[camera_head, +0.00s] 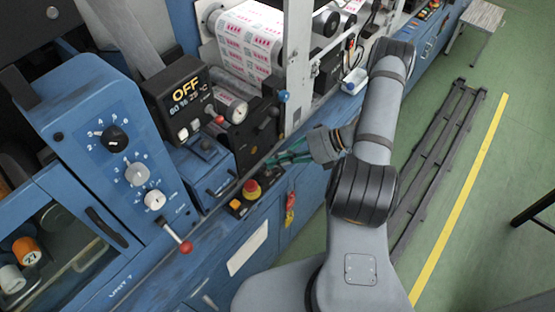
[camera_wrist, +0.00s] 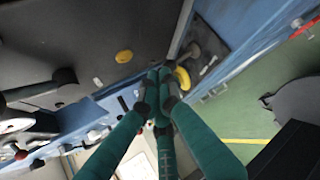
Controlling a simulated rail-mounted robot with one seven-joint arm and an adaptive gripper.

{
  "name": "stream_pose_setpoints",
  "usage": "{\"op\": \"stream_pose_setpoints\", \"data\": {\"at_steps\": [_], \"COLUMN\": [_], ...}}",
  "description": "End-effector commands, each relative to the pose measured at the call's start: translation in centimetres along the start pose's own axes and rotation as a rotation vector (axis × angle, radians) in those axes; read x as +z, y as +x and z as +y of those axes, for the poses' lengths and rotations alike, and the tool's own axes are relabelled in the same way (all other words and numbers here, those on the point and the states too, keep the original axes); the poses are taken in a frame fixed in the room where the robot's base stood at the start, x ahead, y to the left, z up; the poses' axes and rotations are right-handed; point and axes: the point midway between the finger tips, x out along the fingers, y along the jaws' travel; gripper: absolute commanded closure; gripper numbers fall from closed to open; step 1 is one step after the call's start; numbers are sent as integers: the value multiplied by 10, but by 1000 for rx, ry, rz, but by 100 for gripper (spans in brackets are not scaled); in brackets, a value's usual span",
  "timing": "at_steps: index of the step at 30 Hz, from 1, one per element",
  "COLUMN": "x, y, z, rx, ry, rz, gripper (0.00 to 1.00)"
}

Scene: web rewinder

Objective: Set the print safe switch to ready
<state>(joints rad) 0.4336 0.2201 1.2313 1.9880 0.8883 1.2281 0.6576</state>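No label reading "print safe" is legible, so I cannot tell which control is the switch. My gripper (camera_head: 272,161) has teal fingers and is beside the machine front, near a dark panel (camera_head: 255,135) and above a small control box with a red and yellow mushroom button (camera_head: 251,188). In the wrist view the fingertips (camera_wrist: 160,76) are drawn together, with nothing clearly held between them. A curved yellow part (camera_wrist: 183,78) shows right beside the tips, and a dark knob (camera_wrist: 190,50) is just beyond. Whether the tips touch anything is unclear.
A blue cabinet with several knobs (camera_head: 137,174) and a red-tipped lever (camera_head: 185,247) stands left. A display reading OFF (camera_head: 187,92) is above. Printed rolls (camera_head: 250,38) are behind. Red-ball (camera_head: 283,96) and blue-ball levers stick out nearby. Green floor (camera_head: 480,200) is open at right.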

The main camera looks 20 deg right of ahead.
Motion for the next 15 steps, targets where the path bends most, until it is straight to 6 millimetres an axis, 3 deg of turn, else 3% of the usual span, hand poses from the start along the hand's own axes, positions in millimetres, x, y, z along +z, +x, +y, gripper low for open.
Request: {"op": "stream_pose_setpoints", "data": {"at_steps": [15], "x": [4], "y": [-5], "z": [8], "rx": [1], "ry": [0], "rz": [0], "gripper": [100]}}
